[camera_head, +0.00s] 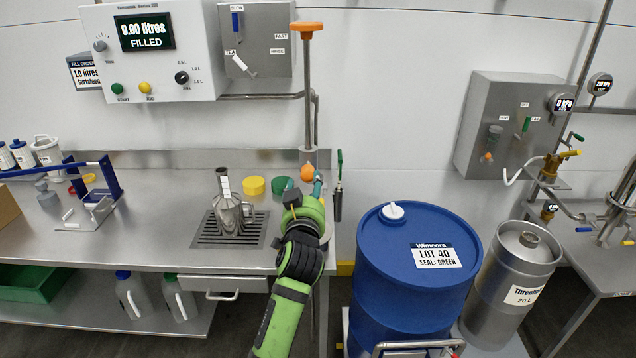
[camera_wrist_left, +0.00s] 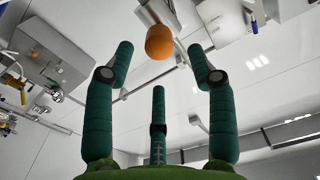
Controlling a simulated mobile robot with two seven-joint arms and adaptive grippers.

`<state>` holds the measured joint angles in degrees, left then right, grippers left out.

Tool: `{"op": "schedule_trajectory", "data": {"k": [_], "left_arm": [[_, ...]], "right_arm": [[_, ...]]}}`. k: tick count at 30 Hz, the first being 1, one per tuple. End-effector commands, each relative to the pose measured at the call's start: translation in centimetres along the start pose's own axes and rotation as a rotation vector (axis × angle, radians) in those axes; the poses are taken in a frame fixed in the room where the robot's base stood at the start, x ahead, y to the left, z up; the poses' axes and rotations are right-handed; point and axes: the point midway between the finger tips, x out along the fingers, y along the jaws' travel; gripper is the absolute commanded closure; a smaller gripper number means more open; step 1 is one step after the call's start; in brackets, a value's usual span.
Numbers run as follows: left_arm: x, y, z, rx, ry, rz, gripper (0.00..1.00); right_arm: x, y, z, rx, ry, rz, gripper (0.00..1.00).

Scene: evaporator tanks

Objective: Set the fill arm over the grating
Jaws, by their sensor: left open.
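The fill arm's steel post (camera_head: 308,100) stands at the bench's right end with an orange cap on top. A rounded orange knob (camera_head: 308,172) sits low by the post. A dark nozzle-like piece with a green handle (camera_head: 339,195) hangs just right of it, past the bench end. The grating (camera_head: 205,240) is set in the bench left of the post, with a metal jug (camera_head: 230,210) standing on it. My left gripper (camera_head: 303,187) is open just below the knob. In the left wrist view the knob (camera_wrist_left: 160,42) shows between the spread fingertips, apparently untouched. My right gripper is out of view.
A blue drum (camera_head: 400,290) and a steel keg (camera_head: 512,275) stand right of the bench. A control box (camera_head: 155,55) hangs above, reading 0.00 litres.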

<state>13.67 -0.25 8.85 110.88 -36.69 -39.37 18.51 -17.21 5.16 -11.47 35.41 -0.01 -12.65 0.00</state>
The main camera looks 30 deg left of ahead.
Motion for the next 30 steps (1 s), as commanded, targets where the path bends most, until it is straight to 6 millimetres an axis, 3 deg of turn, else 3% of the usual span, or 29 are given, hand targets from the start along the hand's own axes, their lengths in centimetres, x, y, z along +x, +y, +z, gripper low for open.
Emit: {"op": "schedule_trajectory", "data": {"k": [6,12,23,27,30], "left_arm": [[3.4,0.0,-0.2,0.004,0.0,0.002,0.44],[5.4,0.1,-0.1,0.004,-0.001,0.003,0.44],[5.9,0.1,0.1,0.002,-0.001,0.004,0.44],[5.8,0.1,0.1,0.002,-0.001,0.004,0.96],[5.8,0.1,0.1,0.002,-0.001,0.004,1.0]], "right_arm": [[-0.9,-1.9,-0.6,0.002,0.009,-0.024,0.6],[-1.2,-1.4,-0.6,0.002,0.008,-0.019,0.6],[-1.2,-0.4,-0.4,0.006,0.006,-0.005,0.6],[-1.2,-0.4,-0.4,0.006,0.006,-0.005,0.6],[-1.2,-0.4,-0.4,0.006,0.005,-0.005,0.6]]}}
